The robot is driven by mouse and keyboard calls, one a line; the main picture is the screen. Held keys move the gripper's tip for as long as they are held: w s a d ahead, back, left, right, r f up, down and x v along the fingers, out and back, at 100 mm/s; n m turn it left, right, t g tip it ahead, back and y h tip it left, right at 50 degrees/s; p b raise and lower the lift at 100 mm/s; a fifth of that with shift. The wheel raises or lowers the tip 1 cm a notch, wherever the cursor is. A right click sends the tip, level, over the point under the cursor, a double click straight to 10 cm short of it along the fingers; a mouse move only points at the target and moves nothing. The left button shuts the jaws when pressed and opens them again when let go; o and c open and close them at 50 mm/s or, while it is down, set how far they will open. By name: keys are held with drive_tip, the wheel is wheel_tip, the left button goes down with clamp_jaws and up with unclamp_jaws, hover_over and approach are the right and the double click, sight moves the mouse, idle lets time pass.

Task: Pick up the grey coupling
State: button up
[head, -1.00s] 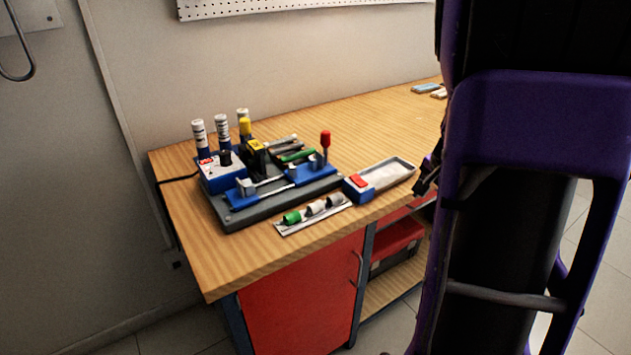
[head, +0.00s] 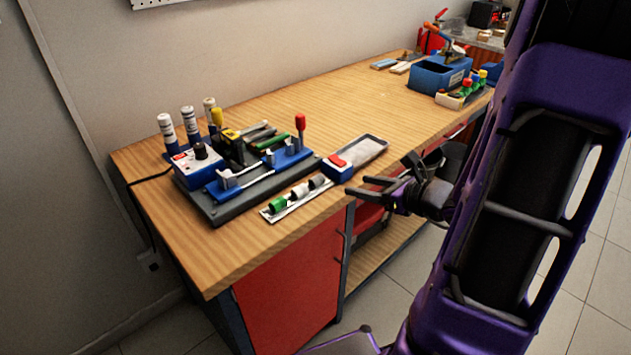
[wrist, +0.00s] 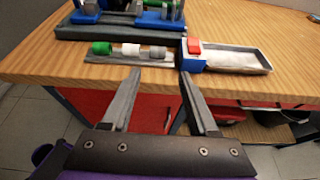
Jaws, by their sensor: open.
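The grey coupling (head: 317,182) lies at the right end of a row of three on a flat light strip (head: 271,214) near the table's front edge. The white coupling (head: 299,190) is in the middle and the green coupling (head: 279,203) at the left end. In the wrist view the grey coupling (wrist: 158,52) shows just beyond and between my fingertips. My gripper (head: 362,185) is open and empty, in front of the table edge to the right of the row. It also shows in the wrist view (wrist: 160,72), with its two fingers apart.
A tray with a red-and-blue block (head: 339,169) stands close right of the grey coupling. Behind the row is a dark base (head: 222,212) with a blue fixture and upright tubes. The wooden table (head: 290,105) is clear toward the middle. A blue bin (head: 440,78) stands farther right.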

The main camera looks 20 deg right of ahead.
approach(317, 177)
drive_tip(key=x, duration=0.2)
drive_tip(key=b+x, duration=0.1)
drive_tip(key=x, duration=0.2)
drive_tip(key=shift+d, duration=0.25)
drive_tip(key=shift+a+x, duration=0.1)
drive_tip(key=shift+x, duration=1.25)
drive_tip(key=shift+a+x, duration=0.15)
drive_tip(key=shift+x, duration=1.2)
drive_tip(key=shift+c, duration=0.3)
clamp_jaws()
